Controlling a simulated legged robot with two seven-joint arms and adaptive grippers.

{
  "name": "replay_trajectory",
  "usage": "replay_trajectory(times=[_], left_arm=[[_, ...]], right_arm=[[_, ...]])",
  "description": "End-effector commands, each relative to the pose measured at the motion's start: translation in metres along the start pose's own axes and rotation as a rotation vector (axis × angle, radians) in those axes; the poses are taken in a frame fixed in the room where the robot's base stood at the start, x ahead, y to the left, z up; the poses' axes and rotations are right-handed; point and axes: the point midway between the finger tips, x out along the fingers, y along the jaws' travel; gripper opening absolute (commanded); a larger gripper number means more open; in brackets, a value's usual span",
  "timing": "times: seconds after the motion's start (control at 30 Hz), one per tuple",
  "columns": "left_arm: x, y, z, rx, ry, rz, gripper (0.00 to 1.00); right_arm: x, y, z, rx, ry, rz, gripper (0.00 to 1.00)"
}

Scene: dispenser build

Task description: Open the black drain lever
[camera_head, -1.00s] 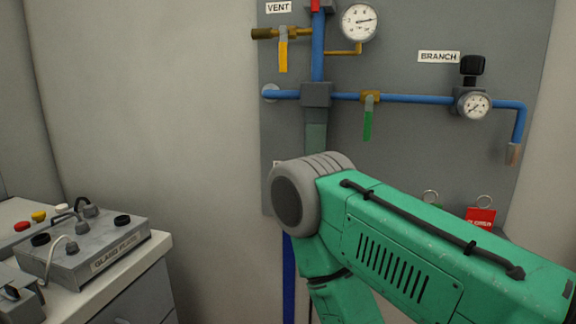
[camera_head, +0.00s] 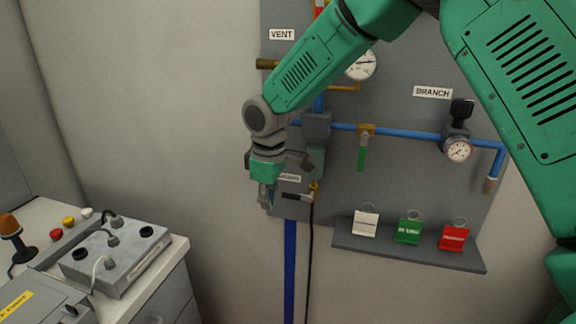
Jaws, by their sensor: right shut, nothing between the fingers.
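The black drain lever (camera_head: 297,197) is low on the grey panel, below a small, partly hidden label. It lies about level, pointing left from a small brass fitting (camera_head: 314,187). My right arm reaches in from the upper right, and my right gripper (camera_head: 265,199) hangs pointing down just left of the lever's end. The gripper is shut and empty. It appears close to the lever, but I cannot tell whether they touch. My left gripper is out of view.
A grey shelf (camera_head: 400,252) holds white, green and red tags at the lower right. A green-handled valve (camera_head: 362,156) and a branch gauge (camera_head: 458,149) sit on the blue pipe. A counter with a control box (camera_head: 115,262) stands at left.

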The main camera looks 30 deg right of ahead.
Motion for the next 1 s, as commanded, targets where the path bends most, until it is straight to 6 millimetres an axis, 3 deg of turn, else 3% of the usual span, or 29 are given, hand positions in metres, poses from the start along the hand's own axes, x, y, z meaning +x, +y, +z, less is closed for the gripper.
replay_trajectory(times=[0.03,0.1,0.2,0.3,0.4,0.73,0.87,1.0], left_arm=[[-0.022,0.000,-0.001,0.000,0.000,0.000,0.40],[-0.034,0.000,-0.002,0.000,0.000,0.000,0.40],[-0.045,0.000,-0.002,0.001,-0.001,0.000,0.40],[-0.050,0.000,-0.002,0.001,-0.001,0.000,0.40],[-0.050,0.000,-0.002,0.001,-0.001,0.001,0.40],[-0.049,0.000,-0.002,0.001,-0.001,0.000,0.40],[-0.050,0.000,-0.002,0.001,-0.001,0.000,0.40],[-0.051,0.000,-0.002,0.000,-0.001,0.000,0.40]], right_arm=[[-0.059,0.022,-0.007,-0.015,0.001,0.032,0.00],[-0.112,0.042,-0.007,-0.036,-0.017,0.064,0.00],[-0.165,0.061,-0.004,-0.050,-0.040,0.097,0.00],[-0.194,0.069,-0.001,-0.054,-0.055,0.113,0.00],[-0.204,0.071,0.000,-0.056,-0.063,0.121,0.00],[-0.203,0.068,0.000,-0.057,-0.066,0.122,0.00],[-0.192,0.071,0.003,-0.056,-0.067,0.119,0.00],[-0.168,0.075,0.004,-0.057,-0.067,0.117,0.00]])
